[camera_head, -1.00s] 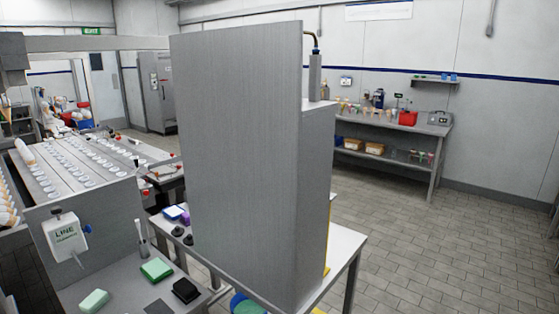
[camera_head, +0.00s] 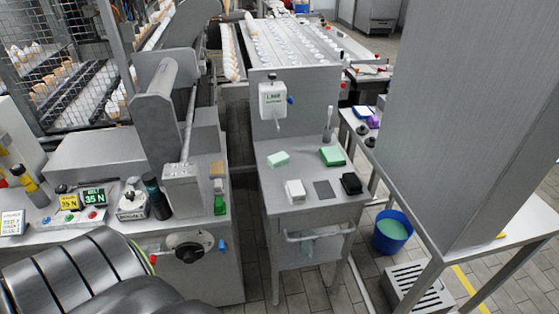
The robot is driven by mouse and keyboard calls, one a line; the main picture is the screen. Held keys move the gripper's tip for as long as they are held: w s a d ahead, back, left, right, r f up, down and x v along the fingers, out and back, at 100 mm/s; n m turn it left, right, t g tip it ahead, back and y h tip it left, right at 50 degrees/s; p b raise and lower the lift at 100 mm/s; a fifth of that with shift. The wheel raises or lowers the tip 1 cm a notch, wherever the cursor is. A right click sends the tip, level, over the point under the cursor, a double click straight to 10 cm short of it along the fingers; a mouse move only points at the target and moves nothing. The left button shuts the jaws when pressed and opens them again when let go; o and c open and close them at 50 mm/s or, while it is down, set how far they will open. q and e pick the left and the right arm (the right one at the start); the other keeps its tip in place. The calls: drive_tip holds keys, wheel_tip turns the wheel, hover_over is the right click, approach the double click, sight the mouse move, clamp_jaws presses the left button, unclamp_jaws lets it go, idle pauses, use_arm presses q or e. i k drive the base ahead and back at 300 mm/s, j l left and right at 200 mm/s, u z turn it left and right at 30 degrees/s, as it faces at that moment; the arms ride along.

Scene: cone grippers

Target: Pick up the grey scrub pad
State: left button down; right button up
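A flat dark grey square (camera_head: 324,189), which looks like the grey scrub pad, lies on the small metal wash table (camera_head: 305,216). It sits between a white block (camera_head: 295,190) on its left and a black block (camera_head: 351,183) on its right. Nothing covers it. Neither of my grippers shows in the head view.
A pale green block (camera_head: 278,159) and a green pad (camera_head: 332,156) lie farther back on the table. A white dispenser (camera_head: 272,100) hangs on the backsplash. A tall grey panel (camera_head: 465,110) stands at right. A blue bucket (camera_head: 392,232) is on the floor.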

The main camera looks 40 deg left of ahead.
sight(278, 160)
drive_tip(key=k+j+u, duration=0.1)
drive_tip(key=u, duration=1.1)
